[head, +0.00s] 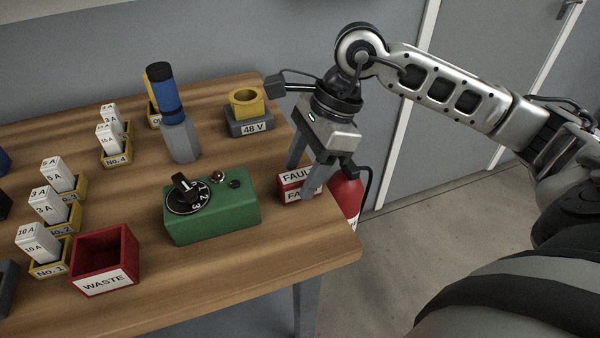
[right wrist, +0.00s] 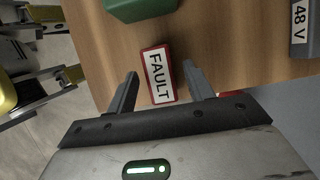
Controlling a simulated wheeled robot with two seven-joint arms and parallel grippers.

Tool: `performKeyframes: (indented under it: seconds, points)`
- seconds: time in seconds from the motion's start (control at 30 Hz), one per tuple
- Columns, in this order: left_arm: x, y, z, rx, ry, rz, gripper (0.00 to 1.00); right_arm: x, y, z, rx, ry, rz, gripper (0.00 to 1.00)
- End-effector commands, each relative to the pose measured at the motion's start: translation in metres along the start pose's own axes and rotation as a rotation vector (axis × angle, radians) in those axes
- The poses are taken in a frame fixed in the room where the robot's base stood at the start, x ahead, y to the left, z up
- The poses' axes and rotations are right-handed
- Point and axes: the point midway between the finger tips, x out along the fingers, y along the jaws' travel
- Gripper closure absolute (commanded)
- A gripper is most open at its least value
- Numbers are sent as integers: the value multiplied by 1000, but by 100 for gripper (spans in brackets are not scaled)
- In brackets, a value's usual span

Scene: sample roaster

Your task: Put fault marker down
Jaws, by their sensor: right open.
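The fault marker (head: 289,193) is a small red block with white FAULT labels, at the right edge of the wooden table in the head view. It also shows in the right wrist view (right wrist: 158,75), between the two fingers. My right gripper (head: 303,172) is open, with its fingers pointing down on either side of the marker. The wrist view shows gaps between the marker and both fingers (right wrist: 160,88), so it is not clamped. One finger hides part of the marker in the head view. My left gripper is not in view.
A green box with a black dial (head: 212,215) stands left of the marker. A grey 48 V block with a yellow ring (head: 249,127) is behind. A red WASTE bin (head: 104,260) and several labelled holders stand further left. A red rounded object (head: 346,196) is beyond the table edge.

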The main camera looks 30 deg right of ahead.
Motion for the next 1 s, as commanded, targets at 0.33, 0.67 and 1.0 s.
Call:
performKeyframes:
  seconds: [0.33, 0.67, 1.0]
  points:
    - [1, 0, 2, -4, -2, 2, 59, -76, -1, 0, 1, 1, -5, 48]
    - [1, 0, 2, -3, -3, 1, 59, -105, 0, 0, 0, 1, 0, 48]
    - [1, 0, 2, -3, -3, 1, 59, -105, 0, 0, 0, 1, 1, 48]
